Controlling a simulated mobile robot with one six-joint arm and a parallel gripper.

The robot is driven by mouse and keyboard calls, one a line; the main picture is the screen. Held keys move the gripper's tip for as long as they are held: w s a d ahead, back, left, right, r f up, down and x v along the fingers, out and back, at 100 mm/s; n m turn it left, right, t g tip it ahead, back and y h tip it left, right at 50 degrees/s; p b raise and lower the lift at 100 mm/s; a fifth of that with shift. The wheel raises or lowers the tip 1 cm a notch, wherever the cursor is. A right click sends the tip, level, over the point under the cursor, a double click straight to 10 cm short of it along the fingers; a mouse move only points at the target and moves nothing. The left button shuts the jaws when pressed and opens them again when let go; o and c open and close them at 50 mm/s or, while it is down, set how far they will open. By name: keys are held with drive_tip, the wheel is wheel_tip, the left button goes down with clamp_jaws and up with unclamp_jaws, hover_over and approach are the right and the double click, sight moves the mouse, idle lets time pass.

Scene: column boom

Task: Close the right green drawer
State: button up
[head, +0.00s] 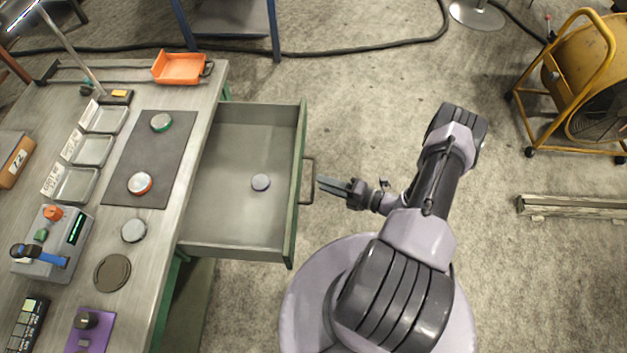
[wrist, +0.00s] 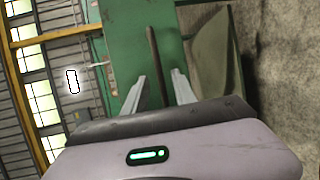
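The green drawer (head: 232,215) is pulled well out of the workbench, on its right side. The drawer's bar handle (head: 308,181) is on the outer green front. My gripper (head: 333,186) is just to the right of the handle, pointing at it. In the wrist view the green drawer front (wrist: 188,55) is ahead, and the dark handle bar (wrist: 157,65) runs between the two spread fingers of my gripper (wrist: 160,88). The fingers look apart from the bar. Contact with the drawer front cannot be told.
The workbench (head: 205,105) carries a dark mat (head: 150,160), round discs, small trays, an orange tray (head: 180,68) and a control box (head: 50,245). A yellow fan (head: 585,80) and a wooden beam (head: 575,208) are far right. The floor between is clear.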

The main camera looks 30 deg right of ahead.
sight(313, 179)
drive_tip(key=x, duration=0.4)
drive_tip(key=shift+w+a, duration=0.15)
drive_tip(key=shift+w, duration=0.05)
clamp_jaws()
idle(1.2)
